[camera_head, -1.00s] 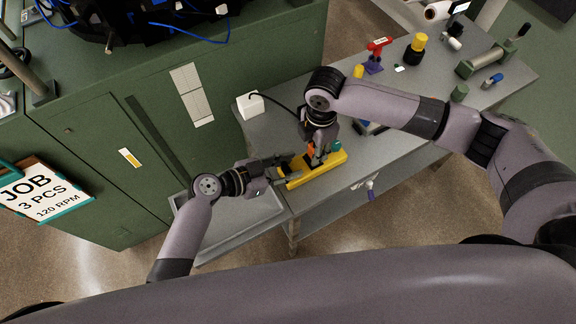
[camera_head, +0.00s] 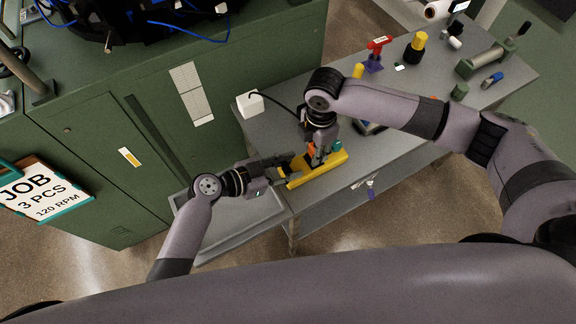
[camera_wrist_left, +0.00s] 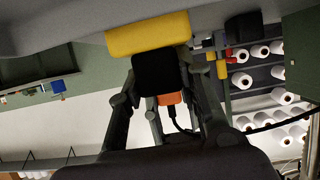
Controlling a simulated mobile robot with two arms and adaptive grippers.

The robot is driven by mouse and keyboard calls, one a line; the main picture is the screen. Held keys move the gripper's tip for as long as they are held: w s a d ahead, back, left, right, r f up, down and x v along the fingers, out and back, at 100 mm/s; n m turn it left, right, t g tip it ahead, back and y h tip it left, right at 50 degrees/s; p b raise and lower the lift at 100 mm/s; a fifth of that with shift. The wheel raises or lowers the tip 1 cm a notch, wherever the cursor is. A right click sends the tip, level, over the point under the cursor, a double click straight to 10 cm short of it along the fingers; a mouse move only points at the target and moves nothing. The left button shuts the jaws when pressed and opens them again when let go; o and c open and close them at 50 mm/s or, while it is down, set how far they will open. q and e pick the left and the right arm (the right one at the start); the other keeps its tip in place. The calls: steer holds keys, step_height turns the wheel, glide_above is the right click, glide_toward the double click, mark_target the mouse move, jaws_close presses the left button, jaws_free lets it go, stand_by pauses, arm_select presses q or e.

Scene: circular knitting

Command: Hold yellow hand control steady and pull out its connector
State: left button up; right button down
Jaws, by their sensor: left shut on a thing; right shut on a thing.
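The yellow hand control (camera_head: 322,172) lies along the front part of the grey bench. It also shows in the left wrist view as a yellow body (camera_wrist_left: 148,34) with a black part (camera_wrist_left: 160,72) below. My left gripper (camera_head: 285,164) comes in from the left and is shut on the hand control's black part. An orange connector (camera_wrist_left: 169,98) with a black cable (camera_wrist_left: 181,122) shows beyond the black part. In the head view my right gripper largely hides the connector, so its seating is unclear.
A white box (camera_head: 250,105) with a black cable stands by the green cabinet (camera_head: 260,65). A red-and-purple tool (camera_head: 376,55), a yellow-and-black cylinder (camera_head: 415,48) and a roller stand (camera_head: 490,58) are farther back. A grey tray (camera_head: 240,232) is at the bench's left.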

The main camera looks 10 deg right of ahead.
arm_select(q)
steer(key=shift+f, duration=0.25)
jaws_close()
steer(key=shift+r, duration=0.1)
arm_select(e)
steer(key=shift+r, duration=1.6)
steer(key=shift+r, duration=0.1)
steer(key=shift+r, duration=3.4)
arm_select(q)
steer(key=o, duration=0.9)
jaws_free()
steer(key=shift+w, duration=0.1)
arm_select(e)
steer(key=shift+w, duration=0.1)
arm_select(q)
steer(key=o, duration=0.5)
steer(key=shift+o, duration=0.2)
steer(key=shift+r, duration=0.1)
